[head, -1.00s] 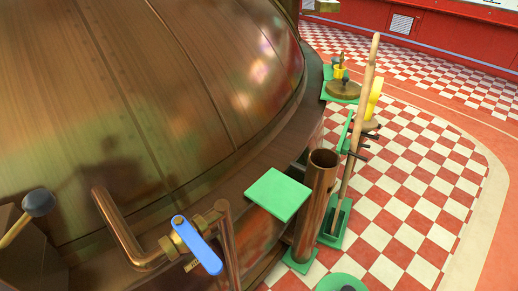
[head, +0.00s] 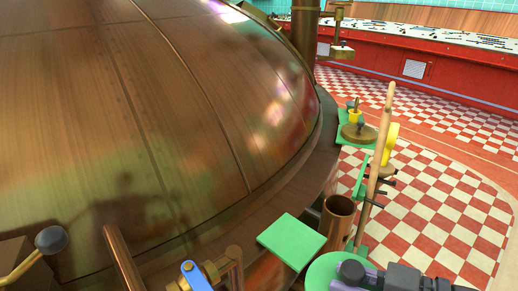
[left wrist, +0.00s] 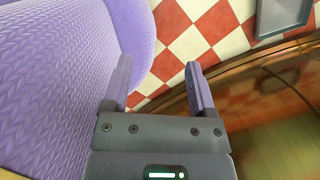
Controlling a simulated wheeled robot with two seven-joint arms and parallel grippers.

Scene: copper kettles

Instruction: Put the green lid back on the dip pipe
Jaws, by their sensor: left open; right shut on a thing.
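The dip pipe (head: 338,228) is an upright copper tube with an open, uncovered top, at lower right in the head view. The round green lid (head: 318,273) is at the bottom edge, in front of the pipe in the picture and partly cut off. My right gripper (head: 350,270) is shut on the lid, over its top; its fingertips are hard to make out. The lid overlaps the pipe's lower part in the picture, apart from its mouth. My left gripper (left wrist: 160,88) shows only in the left wrist view, open with nothing between its fingers.
A square green plate (head: 291,241) lies left of the pipe. A long wooden pole (head: 377,165) stands just behind it. A blue-handled valve (head: 193,275) is at the bottom, beside the big copper kettle (head: 190,120). Checkered floor (head: 440,200) is open to the right.

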